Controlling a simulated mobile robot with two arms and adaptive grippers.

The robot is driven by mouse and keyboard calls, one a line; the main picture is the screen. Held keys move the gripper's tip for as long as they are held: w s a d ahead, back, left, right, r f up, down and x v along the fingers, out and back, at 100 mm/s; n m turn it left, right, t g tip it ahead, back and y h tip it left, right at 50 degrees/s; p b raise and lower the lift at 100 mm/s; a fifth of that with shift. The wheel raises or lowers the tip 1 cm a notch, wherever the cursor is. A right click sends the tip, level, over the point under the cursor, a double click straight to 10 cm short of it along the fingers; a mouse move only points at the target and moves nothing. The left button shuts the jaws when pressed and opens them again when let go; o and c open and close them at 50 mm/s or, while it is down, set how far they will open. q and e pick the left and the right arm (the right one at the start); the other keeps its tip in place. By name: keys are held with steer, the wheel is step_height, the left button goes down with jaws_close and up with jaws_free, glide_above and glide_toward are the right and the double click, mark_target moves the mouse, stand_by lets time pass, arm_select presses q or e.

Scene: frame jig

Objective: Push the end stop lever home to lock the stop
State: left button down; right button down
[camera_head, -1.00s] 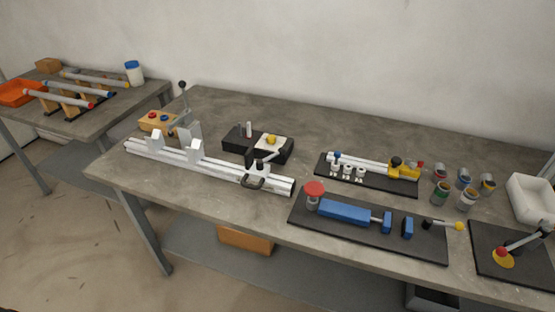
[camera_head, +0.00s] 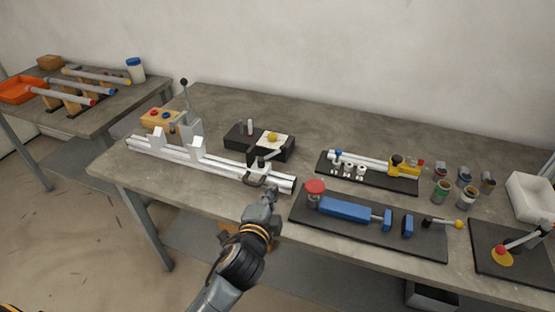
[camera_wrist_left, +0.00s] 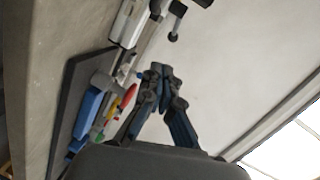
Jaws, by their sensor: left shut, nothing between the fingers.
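The white rail (camera_head: 215,165) lies along the front left of the long table. Near its right end sits the end stop, with a dark loop-shaped part (camera_head: 252,180) at the front and a black knob (camera_head: 261,162) above; I cannot tell exactly how far in the lever is. My left gripper (camera_head: 271,190) is shut and empty, at the front side of the rail's right end, just right of the stop; contact is unclear. In the left wrist view its closed fingertips (camera_wrist_left: 160,72) are in the middle, with a black knobbed part (camera_wrist_left: 174,36) beyond. My right gripper is out of view.
A black plate with a blue clamp (camera_head: 345,209) and red knob (camera_head: 315,187) stands right of my left gripper. A black block fixture (camera_head: 240,136) is behind the rail. Cans (camera_head: 442,187) and a white bin (camera_head: 530,197) are at the right.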

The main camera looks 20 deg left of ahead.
arm_select(q)
steer(key=w+r+m, duration=0.1)
glide_toward(283, 152)
steer(key=w+d, duration=0.2)
steer(key=w, duration=0.1)
steer(key=shift+w+a+f+t+p, duration=0.15)
steer(key=shift+w+a+f+p, duration=0.2)
steer(key=shift+w+a, duration=0.2)
steer(key=shift+w+a+f+t+p, duration=0.15)
steer(key=shift+w+a+f+p, duration=0.15)
steer(key=shift+w+a, duration=0.3)
steer(key=shift+w+a+f, duration=0.1)
steer(key=shift+w+a, duration=0.05)
steer(key=shift+a, duration=0.3)
